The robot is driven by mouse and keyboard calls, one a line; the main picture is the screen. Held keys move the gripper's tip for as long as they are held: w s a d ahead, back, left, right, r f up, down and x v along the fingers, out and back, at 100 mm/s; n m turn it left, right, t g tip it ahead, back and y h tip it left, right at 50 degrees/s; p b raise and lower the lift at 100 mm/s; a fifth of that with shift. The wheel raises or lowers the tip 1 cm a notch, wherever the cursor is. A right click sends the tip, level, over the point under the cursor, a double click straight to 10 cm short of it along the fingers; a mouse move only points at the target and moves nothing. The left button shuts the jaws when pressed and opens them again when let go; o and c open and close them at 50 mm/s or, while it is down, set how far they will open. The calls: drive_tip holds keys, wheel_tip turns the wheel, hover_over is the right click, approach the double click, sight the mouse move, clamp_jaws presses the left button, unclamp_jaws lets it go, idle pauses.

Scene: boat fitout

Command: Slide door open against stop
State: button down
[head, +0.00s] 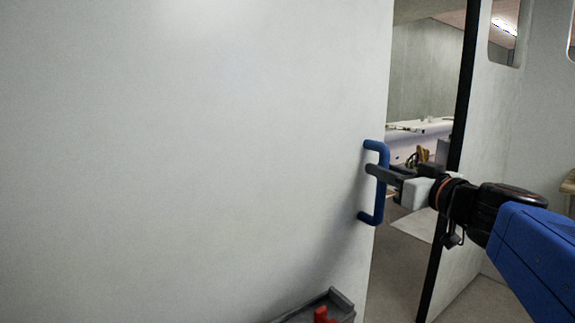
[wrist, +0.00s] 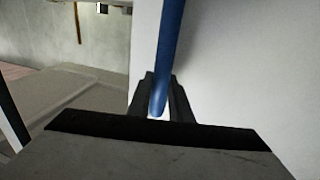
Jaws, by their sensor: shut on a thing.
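The door (head: 200,150) is a large pale grey panel filling the left and middle of the head view. A blue D-shaped handle (head: 379,205) stands upright near its right edge. My gripper (head: 378,172) is shut on the handle's upright bar. In the wrist view the blue handle (wrist: 171,45) runs down between my two dark fingers (wrist: 163,98). To the right of the door edge is an open gap, with a dark vertical frame strip (head: 463,90) on its far side. The stop cannot be made out.
Through the gap a white counter (head: 420,127) with several small items shows in a room beyond. A grey tray (head: 340,302) with a red item (head: 322,315) is at the bottom, in front of the door. A pale wall (head: 495,130) with window openings stands at right.

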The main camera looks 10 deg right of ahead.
sight(333, 179)
drive_tip(key=shift+s+a, duration=0.4)
drive_tip(key=shift+a, duration=0.65)
drive_tip(key=shift+s+a, duration=0.4)
drive_tip(key=shift+a, duration=0.6)
drive_tip(key=shift+s+a, duration=0.4)
drive_tip(key=shift+a, duration=0.65)
drive_tip(key=shift+s+a+f, duration=0.2)
drive_tip(key=shift+s+a, duration=0.05)
drive_tip(key=shift+a, duration=0.45)
drive_tip(key=shift+s+a+f, duration=0.2)
drive_tip(key=shift+s+a, duration=0.1)
drive_tip(key=shift+a, duration=0.4)
drive_tip(key=shift+s+a+f, duration=0.2)
drive_tip(key=shift+s+a, duration=0.05)
drive_tip(key=shift+a, duration=0.45)
drive_tip(key=shift+s+a+r, duration=0.25)
drive_tip(key=shift+s+a, duration=0.05)
drive_tip(key=shift+a, duration=0.25)
drive_tip(key=shift+r, duration=0.2)
drive_tip(key=shift+s+r, duration=0.15)
drive_tip(key=shift+r, duration=0.2)
drive_tip(key=c, duration=1.7)
unclamp_jaws()
drive_tip(key=shift+s+a, duration=0.1)
drive_tip(key=shift+a, duration=0.05)
drive_tip(key=shift+o, duration=0.4)
drive_tip(key=shift+f, duration=0.1)
